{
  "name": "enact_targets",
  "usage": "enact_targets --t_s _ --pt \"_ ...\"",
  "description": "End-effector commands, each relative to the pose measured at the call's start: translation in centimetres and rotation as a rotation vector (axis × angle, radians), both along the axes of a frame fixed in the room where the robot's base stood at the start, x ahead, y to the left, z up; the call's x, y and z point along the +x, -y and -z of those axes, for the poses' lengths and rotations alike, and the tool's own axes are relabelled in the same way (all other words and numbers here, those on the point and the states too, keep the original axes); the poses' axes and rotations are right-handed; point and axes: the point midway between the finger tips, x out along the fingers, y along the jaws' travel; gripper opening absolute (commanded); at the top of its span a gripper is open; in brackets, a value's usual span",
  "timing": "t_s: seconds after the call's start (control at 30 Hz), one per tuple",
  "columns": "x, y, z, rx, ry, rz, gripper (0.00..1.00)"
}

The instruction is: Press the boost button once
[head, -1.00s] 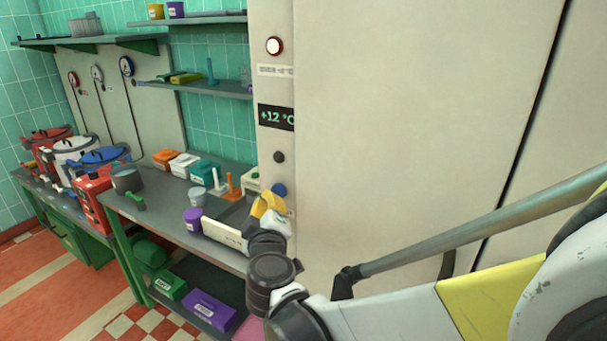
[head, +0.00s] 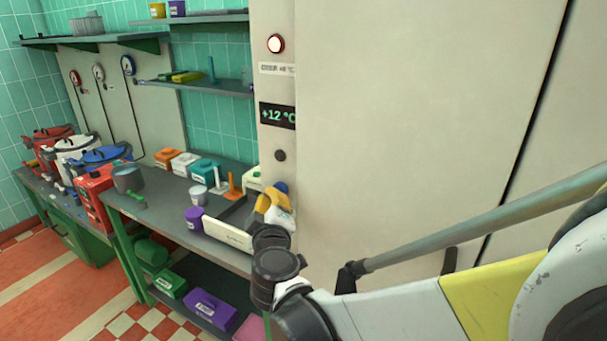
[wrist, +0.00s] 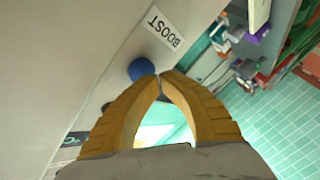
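The boost button is a round blue knob (wrist: 141,68) on the pale cabinet's side panel, beside a white label (wrist: 163,29) reading BOOST. In the head view the blue button (head: 281,186) shows low on the narrow panel, partly hidden by my gripper (head: 272,198). In the wrist view my gripper (wrist: 160,75) has its yellow fingers shut, tips together and nothing between them. The tips appear right beside the button; I cannot tell whether they touch it.
A workbench (head: 160,208) with boxes and pots stands left. A white tray-like box (head: 228,232) lies close to my gripper.

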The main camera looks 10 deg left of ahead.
Motion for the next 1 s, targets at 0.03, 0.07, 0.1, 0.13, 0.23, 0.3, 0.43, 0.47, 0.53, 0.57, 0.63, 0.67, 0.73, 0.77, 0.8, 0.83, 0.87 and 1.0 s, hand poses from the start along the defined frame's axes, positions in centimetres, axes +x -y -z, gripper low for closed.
enact_targets --t_s 0.03,0.07,0.1,0.13,0.23,0.3,0.43,0.47,0.53,0.57,0.63,0.67,0.73,0.77,0.8,0.83,0.87,1.0 --pt "0.06 0.03 0.01 0.000 0.000 0.000 0.00" --pt "0.09 0.05 0.01 0.000 0.000 0.000 0.00" --pt "0.14 0.07 0.01 0.000 0.000 0.000 0.00" --pt "0.18 0.09 0.01 0.000 0.000 0.000 0.00" --pt "0.29 0.13 0.01 0.000 0.000 0.000 0.00" --pt "0.37 0.17 0.01 0.000 0.000 0.000 0.00" --pt "0.51 0.22 0.01 0.000 0.000 0.000 0.00" --pt "0.55 0.24 0.01 0.000 0.000 0.000 0.00" --pt "0.63 0.26 0.01 0.000 0.000 0.000 0.00" --pt "0.66 0.28 0.01 0.000 0.000 0.000 0.00" --pt "0.73 0.31 0.01 0.000 0.000 0.000 0.00" --pt "0.77 0.33 0.01 0.000 0.000 0.000 0.00" --pt "0.85 0.36 0.02 0.001 0.000 0.000 0.00" --pt "0.85 0.35 0.01 0.000 0.000 0.000 0.00" --pt "0.83 0.34 0.01 0.000 0.000 0.000 0.00" --pt "0.83 0.34 0.01 0.000 0.000 0.000 0.00" --pt "0.83 0.34 0.01 0.000 0.000 0.000 0.00" --pt "0.82 0.34 0.00 0.000 0.000 0.000 0.00"
